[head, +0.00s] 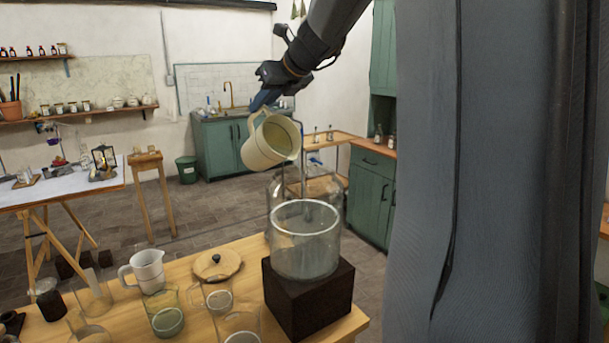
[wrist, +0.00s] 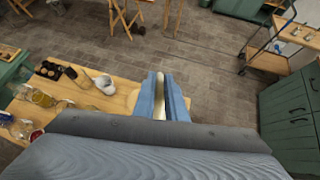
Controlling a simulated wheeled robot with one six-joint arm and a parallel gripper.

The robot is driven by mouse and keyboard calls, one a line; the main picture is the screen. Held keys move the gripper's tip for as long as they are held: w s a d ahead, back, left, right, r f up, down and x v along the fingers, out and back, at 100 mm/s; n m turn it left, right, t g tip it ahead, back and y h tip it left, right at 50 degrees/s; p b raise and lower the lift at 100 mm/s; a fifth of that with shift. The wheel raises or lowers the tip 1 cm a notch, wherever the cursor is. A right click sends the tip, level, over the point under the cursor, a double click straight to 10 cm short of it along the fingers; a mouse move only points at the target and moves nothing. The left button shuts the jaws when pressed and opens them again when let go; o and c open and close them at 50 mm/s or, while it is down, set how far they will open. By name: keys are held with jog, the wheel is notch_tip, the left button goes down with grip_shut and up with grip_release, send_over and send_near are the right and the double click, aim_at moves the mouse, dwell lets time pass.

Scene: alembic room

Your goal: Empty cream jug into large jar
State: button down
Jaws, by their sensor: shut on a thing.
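The cream jug (head: 262,150) hangs in the air in the head view, tilted with its mouth to the right. Its inside looks yellowish; I cannot tell how much it holds. My gripper (head: 264,100) is shut on its handle. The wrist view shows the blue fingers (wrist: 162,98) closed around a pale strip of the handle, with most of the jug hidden. The large jar (head: 304,250) is clear glass, open and upright on a dark block. The jug is above it and slightly left in the head view, apart from it. No stream is clearly visible.
The dark block (head: 308,297) stands at the right end of the wooden table (head: 190,270). A white jug (head: 147,270), a round wooden lid (head: 217,264) and several glass vessels stand to the left. Another large glass vessel (head: 275,190) shows behind the jar.

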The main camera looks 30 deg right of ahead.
aim_at(272, 116)
jog(key=shift+s+d+r+t+b, duration=0.2)
jog(key=shift+s+r+t+b, duration=0.15)
jog(key=shift+s+b, duration=0.55)
jog(key=shift+s+d+r+t+b, duration=0.15)
jog(key=shift+s+r+t+b, duration=0.2)
jog(key=shift+b, duration=0.95)
jog(key=shift+s+d+r+t+b, duration=0.25)
jog(key=shift+s+b, duration=0.4)
jog(key=shift+b, duration=0.45)
dwell(4.7)
